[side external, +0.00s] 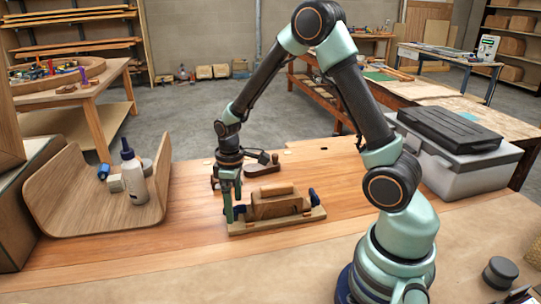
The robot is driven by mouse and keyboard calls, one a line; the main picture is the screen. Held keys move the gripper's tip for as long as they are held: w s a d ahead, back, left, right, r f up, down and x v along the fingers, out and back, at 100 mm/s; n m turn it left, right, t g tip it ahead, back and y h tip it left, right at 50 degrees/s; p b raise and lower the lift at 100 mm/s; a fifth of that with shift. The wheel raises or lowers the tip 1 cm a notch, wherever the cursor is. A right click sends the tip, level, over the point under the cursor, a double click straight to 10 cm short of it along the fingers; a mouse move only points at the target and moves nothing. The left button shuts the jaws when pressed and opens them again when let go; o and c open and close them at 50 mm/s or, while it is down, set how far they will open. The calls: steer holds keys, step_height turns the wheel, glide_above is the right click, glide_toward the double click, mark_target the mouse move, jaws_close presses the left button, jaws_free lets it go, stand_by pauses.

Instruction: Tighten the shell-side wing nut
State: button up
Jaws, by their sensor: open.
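A wooden clamping fixture (290,222) sits on the bench, with a rounded wooden block (276,203) on its base. A dark blue wing nut (241,212) is at its left end, on the side toward the bent plywood shell (60,200). A second blue wing nut (313,197) is at its right end. My gripper (233,212) points down at the left end, its green fingers open beside the left wing nut. The fingers partly hide that nut, and I cannot tell whether they touch it or straddle it.
A white glue bottle (134,178) and small blocks stand in the shell. A wooden hand tool (264,165) lies behind the fixture. A grey case (450,160) stands at the right. The bench is clear in front of the fixture.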

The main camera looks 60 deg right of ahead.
steer(key=n, duration=0.4)
step_height(320, 180, up, 12)
steer(key=s+a+r+m+t, duration=0.5)
steer(key=s+r+m, duration=0.3)
steer(key=s, duration=0.3)
steer(key=shift+r+m+t, duration=0.3)
steer(key=shift+r+m, duration=0.1)
stand_by(0.4)
steer(key=shift+a, duration=0.1)
stand_by(0.6)
